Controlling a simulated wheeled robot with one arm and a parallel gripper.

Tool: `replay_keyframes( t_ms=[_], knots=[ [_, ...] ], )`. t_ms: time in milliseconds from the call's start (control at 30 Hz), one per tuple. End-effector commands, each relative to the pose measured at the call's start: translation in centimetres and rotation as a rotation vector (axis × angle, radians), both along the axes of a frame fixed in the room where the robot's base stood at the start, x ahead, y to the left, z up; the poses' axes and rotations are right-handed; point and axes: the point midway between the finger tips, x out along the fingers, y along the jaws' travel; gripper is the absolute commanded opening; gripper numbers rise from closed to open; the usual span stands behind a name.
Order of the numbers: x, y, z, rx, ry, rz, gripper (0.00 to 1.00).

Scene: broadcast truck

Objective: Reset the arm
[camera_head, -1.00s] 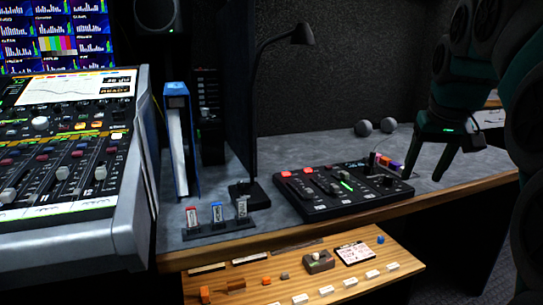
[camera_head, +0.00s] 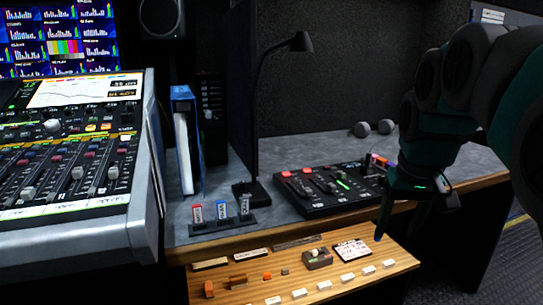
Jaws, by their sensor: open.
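My gripper (camera_head: 400,228) is at the right of the view, at the end of my dark green and black arm. Its fingers point down and are apart, with nothing seen between them. It hangs in front of the right end of the black control panel (camera_head: 322,208) and hides part of it. One fingertip shows near the right part of the wooden shelf (camera_head: 225,290); I cannot tell whether it touches.
A mixing console (camera_head: 140,205) stands at the left, beside a blue binder (camera_head: 182,95). A desk lamp (camera_head: 301,42) and two grey balls (camera_head: 361,129) are at the back. Small labelled blocks stand in a rack (camera_head: 222,228). The grey desktop (camera_head: 310,150) is clear behind the panel.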

Motion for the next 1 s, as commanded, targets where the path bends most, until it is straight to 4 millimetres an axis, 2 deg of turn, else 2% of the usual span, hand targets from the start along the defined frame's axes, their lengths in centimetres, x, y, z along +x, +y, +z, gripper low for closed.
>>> replay_keyframes(
  t_ms=[100,300,600,700,800,1000],
  knots=[
    [-3.2,2.2,-2.6,0.006,0.062,0.028,0.61],
    [-9.8,5.1,-8.0,0.013,0.179,0.065,0.61],
    [-20.2,7.4,-15.1,0.015,0.335,0.087,0.61],
    [-22.3,7.7,-16.5,0.014,0.364,0.088,0.61],
    [-23.7,7.8,-17.3,0.014,0.382,0.088,0.61],
    [-24.1,7.8,-17.7,0.014,0.386,0.088,0.61]
  ],
)
